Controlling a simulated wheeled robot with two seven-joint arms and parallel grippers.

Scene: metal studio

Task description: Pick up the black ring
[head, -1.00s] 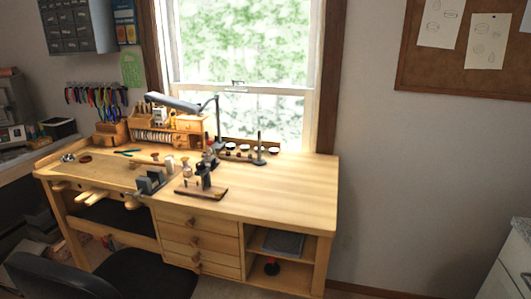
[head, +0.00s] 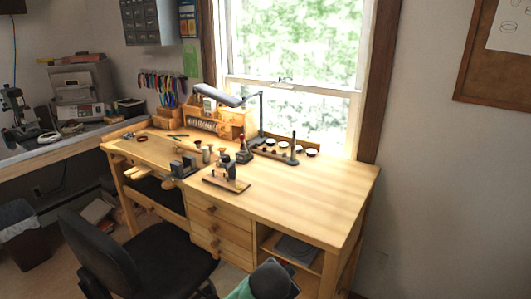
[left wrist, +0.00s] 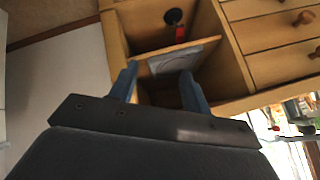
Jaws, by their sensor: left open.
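A small round black object (left wrist: 174,16) with a red part beside it is in the lower shelf compartment of the workbench, in the left wrist view. It may be the black ring, but its shape is too small to be sure. My left gripper (left wrist: 157,72) is open and empty, its two blue fingers pointing at the open shelves, apart from the object. In the head view a dark rounded part of my arm rises at the bottom and covers the lower compartment. My right gripper is not in view.
The wooden workbench (head: 315,190) has a clear right half; tools stand on its left. A flat grey item (head: 297,249) lies on the upper shelf, and it also shows in the left wrist view (left wrist: 172,62). A black chair (head: 150,262) stands left of the drawers (head: 216,222).

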